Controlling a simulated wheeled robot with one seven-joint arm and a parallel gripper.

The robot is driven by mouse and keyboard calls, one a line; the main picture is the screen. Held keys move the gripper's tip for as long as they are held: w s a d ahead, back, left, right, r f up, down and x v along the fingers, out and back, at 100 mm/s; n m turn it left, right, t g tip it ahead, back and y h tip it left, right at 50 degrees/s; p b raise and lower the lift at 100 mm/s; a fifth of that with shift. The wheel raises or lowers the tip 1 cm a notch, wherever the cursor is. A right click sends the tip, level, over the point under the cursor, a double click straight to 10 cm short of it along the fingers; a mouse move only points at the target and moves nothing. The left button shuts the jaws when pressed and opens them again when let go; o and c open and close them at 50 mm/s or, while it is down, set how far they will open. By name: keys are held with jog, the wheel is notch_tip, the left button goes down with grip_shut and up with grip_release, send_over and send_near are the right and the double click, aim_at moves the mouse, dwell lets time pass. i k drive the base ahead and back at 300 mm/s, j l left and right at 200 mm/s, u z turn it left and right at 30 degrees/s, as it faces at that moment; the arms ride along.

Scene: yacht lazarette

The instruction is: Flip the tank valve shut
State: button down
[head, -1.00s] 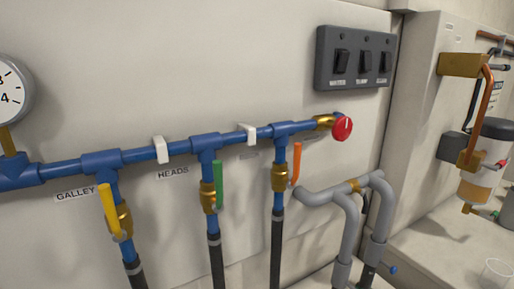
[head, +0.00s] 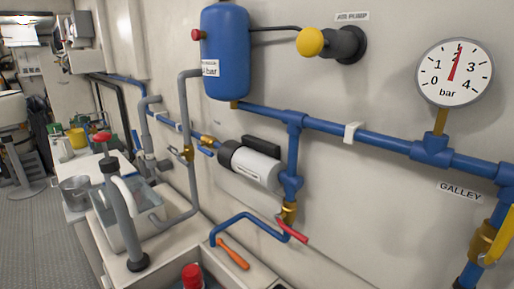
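No label reading "tank" is legible, so I cannot tell for sure which valve is the tank valve. A brass valve with a red lever (head: 293,231) sits low on the blue pipework, below the white pump. Its lever slants down to the right, across the line of the vertical pipe above it. Smaller brass fittings (head: 188,153) show further left on the pipes, too small to read. A brass valve with a yellow lever (head: 497,240) is at the right edge, cut off, under the GALLEY label (head: 460,192). My gripper is not in view.
A blue tank (head: 226,52), a yellow knob (head: 311,41) and a gauge (head: 455,72) reading about 2 bar are on the wall. An orange-handled tool (head: 232,254) and a red-capped bottle (head: 192,277) are below. Open grey floor (head: 40,235) lies at left.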

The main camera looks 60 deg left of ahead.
aim_at(206, 152)
jog(key=u, duration=1.75)
